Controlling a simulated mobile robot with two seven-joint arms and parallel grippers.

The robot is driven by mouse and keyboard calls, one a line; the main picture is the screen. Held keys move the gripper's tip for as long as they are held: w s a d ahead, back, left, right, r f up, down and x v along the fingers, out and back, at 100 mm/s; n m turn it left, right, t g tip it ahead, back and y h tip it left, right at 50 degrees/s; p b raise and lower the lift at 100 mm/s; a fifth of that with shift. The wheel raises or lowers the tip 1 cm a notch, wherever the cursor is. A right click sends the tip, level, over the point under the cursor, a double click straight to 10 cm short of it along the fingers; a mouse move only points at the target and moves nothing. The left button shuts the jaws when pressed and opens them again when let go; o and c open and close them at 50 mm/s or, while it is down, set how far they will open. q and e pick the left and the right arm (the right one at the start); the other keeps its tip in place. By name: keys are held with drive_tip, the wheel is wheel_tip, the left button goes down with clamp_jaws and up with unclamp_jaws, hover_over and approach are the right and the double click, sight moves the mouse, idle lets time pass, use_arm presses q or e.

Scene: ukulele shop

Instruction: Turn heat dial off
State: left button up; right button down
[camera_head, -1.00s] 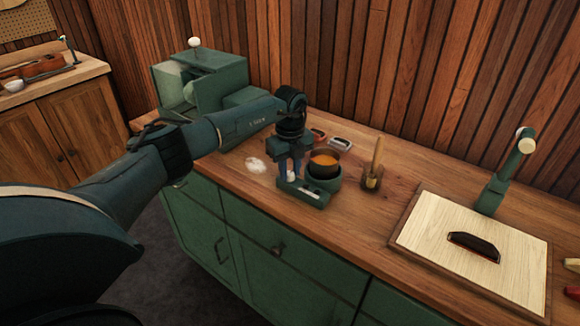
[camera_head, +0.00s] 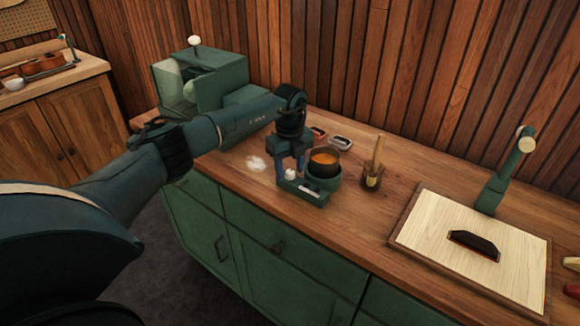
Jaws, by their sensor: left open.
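A green heater (camera_head: 314,196) stands on the wooden counter with a dark pot of orange liquid (camera_head: 324,160) at its back right. A small whitish dial (camera_head: 291,174) shows on the heater's left part. My left gripper (camera_head: 290,172) points down from above, open, with its fingers around or just beside the dial. Whether the fingers touch the dial cannot be told at this size. My right gripper is not in the view.
A brush in a holder (camera_head: 373,174) stands right of the heater, and small trays (camera_head: 340,144) lie behind it. A green machine (camera_head: 205,85) stands at the back left. A pale board (camera_head: 470,245) with a dark block lies at right. Counter between is clear.

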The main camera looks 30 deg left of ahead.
sight(290, 171)
use_arm(q)
drive_tip(key=shift+r, duration=0.1)
wheel_tip(290, 171, up, 13)
drive_tip(key=b, duration=0.2)
idle(0.5)
